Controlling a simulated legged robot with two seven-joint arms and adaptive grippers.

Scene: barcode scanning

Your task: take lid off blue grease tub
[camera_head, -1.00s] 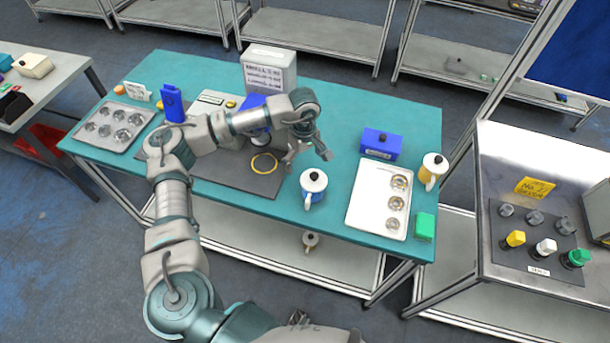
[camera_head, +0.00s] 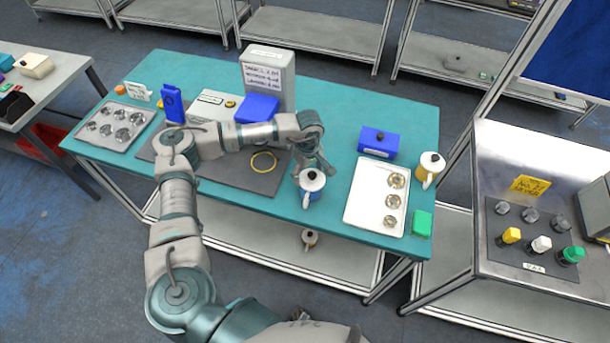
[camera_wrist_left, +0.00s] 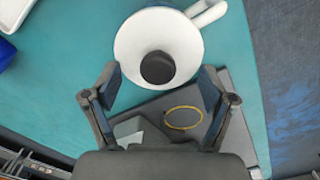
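The blue grease tub (camera_head: 310,194) stands upright on the teal table, with a white lid (camera_head: 312,180) on it that has a dark round knob. In the left wrist view the white lid (camera_wrist_left: 135,48) and its black knob (camera_wrist_left: 157,67) fill the upper middle, and a white handle shows at its upper right. My left gripper (camera_head: 312,172) is above the tub. In the left wrist view its two fingers (camera_wrist_left: 160,82) are spread apart on either side of the knob, with nothing between them that I can see gripped. My right gripper is not in view.
A white tray (camera_head: 365,213) with round metal parts lies to the right of the tub. A blue box (camera_head: 378,143), a yellow tub (camera_head: 430,172) and a green block (camera_head: 422,223) stand around it. A dark mat (camera_head: 235,175) with a yellow ring (camera_head: 263,162) lies left.

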